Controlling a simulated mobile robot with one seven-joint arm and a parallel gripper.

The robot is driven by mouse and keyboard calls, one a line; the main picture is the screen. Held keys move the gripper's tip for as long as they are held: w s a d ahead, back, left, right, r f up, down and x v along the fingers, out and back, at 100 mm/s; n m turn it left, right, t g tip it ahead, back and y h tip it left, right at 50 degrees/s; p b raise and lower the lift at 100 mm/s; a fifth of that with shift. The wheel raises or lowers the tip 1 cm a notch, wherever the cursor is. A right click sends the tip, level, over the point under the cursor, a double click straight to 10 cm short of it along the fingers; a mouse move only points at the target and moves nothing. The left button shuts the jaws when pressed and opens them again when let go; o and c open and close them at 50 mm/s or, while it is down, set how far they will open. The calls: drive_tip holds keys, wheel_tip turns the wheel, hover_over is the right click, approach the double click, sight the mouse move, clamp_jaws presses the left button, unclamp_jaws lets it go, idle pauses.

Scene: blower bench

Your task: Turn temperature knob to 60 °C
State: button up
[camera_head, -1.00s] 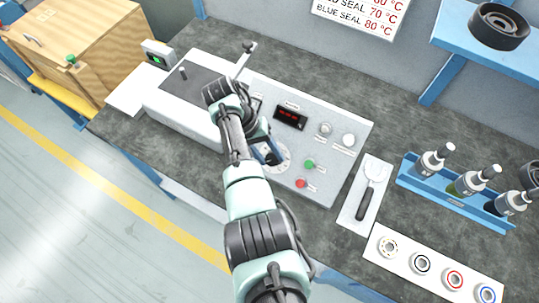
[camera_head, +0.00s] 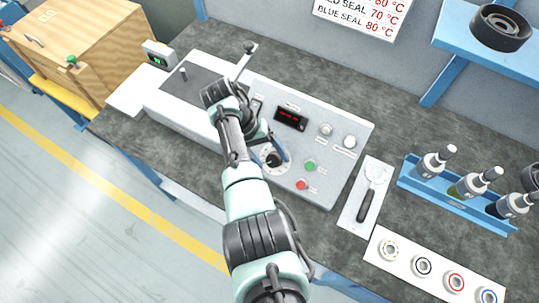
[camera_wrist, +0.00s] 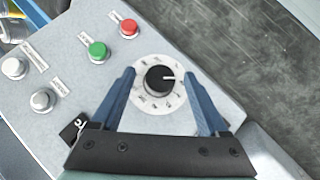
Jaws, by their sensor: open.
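The temperature knob (camera_wrist: 160,79) is black with a white pointer line and sits on a white round dial (camera_wrist: 158,102) with small markings around it. In the wrist view the pointer points to the right; the numbers are too small to read. In the head view the knob (camera_head: 273,160) shows beside my arm. My gripper (camera_wrist: 161,78) is open, its two blue fingers on either side of the dial, with a gap between each finger and the knob. I cannot tell how far above the panel the fingertips are.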

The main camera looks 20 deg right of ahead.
drive_tip(key=v, duration=1.3)
drive_tip(key=w+a+r+n+t, duration=0.2)
drive_tip(key=w+a+r+t, duration=0.1)
drive_tip(key=w+r+t, duration=0.85)
wheel_tip(320, 180, up, 19)
drive_tip(key=w+a+t+y, duration=0.2)
drive_tip(key=a+t, duration=0.1)
drive_tip(key=t, duration=0.4)
drive_tip(key=s+a+r+n+t+y, duration=0.2)
drive_tip(key=s+r+t, duration=1)
drive_tip(key=s+r, duration=1.1)
wheel_tip(320, 180, up, 4)
drive_tip(key=shift+s+a+f, duration=0.15)
drive_tip(key=shift+s+a, duration=0.05)
drive_tip(key=shift+a, duration=0.7)
